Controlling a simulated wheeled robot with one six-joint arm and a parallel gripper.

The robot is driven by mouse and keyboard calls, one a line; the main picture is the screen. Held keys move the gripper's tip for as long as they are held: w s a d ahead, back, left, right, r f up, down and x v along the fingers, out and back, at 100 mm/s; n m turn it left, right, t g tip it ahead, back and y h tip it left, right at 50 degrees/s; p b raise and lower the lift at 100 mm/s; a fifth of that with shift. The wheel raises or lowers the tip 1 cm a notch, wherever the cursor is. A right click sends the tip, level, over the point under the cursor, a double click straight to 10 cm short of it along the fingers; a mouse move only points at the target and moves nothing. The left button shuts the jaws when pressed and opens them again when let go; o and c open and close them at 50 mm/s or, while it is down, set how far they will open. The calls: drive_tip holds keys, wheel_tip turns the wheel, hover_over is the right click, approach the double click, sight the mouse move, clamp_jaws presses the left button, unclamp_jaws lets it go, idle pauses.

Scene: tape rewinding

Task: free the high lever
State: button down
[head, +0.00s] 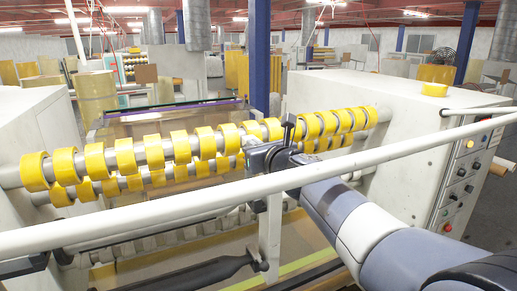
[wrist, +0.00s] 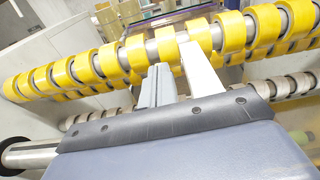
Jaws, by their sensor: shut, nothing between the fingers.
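My gripper (head: 246,158) is at the middle of the head view, close in front of the upper bar of yellow tape rolls (head: 208,142). In the wrist view my gripper (wrist: 158,72) shows as grey fingers pressed together, with nothing held. A white upright piece (wrist: 200,70) stands just right of the fingers there; I cannot tell what it belongs to or whether it touches them. A small dark upright part (head: 288,130) shows above my wrist in the head view; I cannot tell whether it is the high lever. No lever can be clearly picked out.
A black-handled bar (head: 205,273) lies low at the front. A machine cabinet with buttons (head: 462,170) stands at the right. A lower roller (wrist: 30,153) shows in the wrist view.

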drive_tip(key=shift+w+a+r, duration=0.15)
drive_tip(key=shift+w, duration=0.15)
drive_tip(key=shift+w, duration=0.1)
idle(0.4)
drive_tip(key=f+v, duration=0.1)
drive_tip(key=v, duration=0.9)
drive_tip(key=shift+s+r, duration=0.4)
drive_tip(key=shift+r, duration=0.15)
drive_tip(key=x, duration=1)
drive_tip(key=shift+w, duration=0.35)
drive_tip(key=shift+s+f, duration=0.1)
